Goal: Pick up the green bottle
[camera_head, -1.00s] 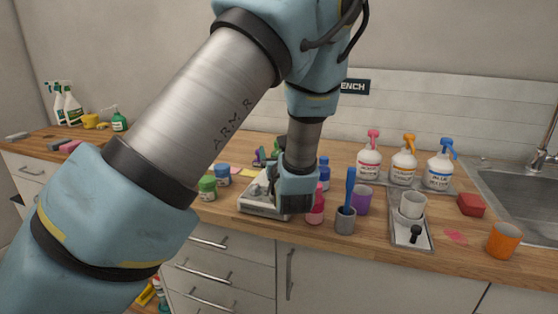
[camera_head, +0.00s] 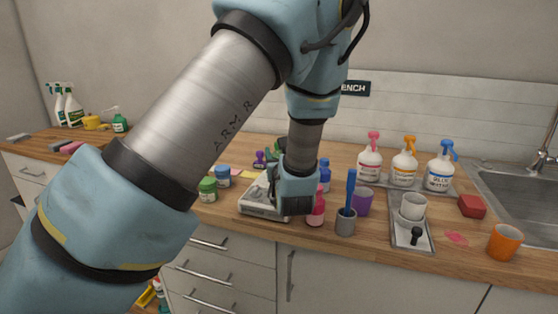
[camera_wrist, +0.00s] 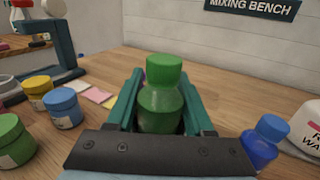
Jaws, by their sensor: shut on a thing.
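The green bottle (camera_wrist: 162,108), with a lighter green cap, stands upright between the two teal fingers of my gripper (camera_wrist: 160,100) in the wrist view. The fingers are shut on its body, one on each side. Its base is hidden behind the dark gripper body, so I cannot tell whether it touches the counter. In the head view my wrist hangs over the middle of the wooden counter, and I cannot make out the held bottle clearly.
Blue (camera_wrist: 63,108) and green jars (camera_wrist: 14,142) stand left of my gripper. A blue bottle (camera_wrist: 262,141) is close on the right. A scale (camera_head: 262,210) sits below my wrist.

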